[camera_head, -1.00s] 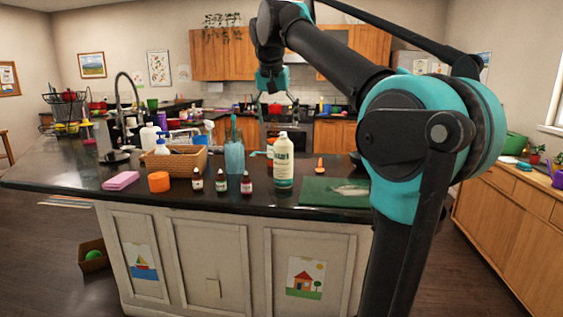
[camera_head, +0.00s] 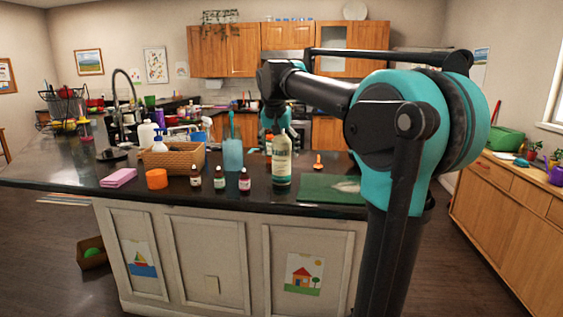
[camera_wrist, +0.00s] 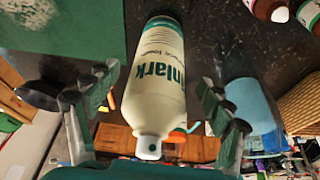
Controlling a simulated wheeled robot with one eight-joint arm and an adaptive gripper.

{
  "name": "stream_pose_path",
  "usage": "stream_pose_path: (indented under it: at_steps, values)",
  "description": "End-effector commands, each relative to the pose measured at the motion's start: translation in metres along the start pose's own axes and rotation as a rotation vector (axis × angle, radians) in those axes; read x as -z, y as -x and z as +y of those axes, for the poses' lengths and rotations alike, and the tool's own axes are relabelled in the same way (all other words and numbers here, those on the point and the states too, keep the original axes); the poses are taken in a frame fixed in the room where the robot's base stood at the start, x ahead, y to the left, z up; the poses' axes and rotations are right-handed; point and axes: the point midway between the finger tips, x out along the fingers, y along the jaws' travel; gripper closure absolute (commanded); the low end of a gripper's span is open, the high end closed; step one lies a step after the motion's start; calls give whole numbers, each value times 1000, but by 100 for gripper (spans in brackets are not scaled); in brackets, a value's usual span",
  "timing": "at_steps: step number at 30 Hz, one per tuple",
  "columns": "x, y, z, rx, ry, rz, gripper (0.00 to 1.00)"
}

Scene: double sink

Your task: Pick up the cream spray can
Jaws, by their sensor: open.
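The cream spray can (camera_head: 282,165) stands upright on the dark island counter (camera_head: 70,172), left of the green mat. In the wrist view the can (camera_wrist: 158,75) fills the middle, with green lettering on its side and its nozzle end toward my gripper. My gripper (camera_wrist: 150,112) is open, with one finger on each side of the can. I cannot tell whether either finger touches it.
A blue cup (camera_head: 233,158) stands just left of the can, with several small dark bottles (camera_head: 219,180) in front. A wicker basket (camera_head: 185,160) is farther left. A green mat (camera_head: 318,190) lies to the right, with an orange-handled item (camera_head: 318,163) behind it.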

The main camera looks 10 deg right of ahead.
Motion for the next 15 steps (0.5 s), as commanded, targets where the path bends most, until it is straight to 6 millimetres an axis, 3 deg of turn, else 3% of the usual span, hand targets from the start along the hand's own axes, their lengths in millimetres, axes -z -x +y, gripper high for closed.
stream_pose_path:
  at_steps: [6,15]
  values:
    - [3,-30,2,0,-2,0,20]
    - [2,-37,2,0,-1,0,20]
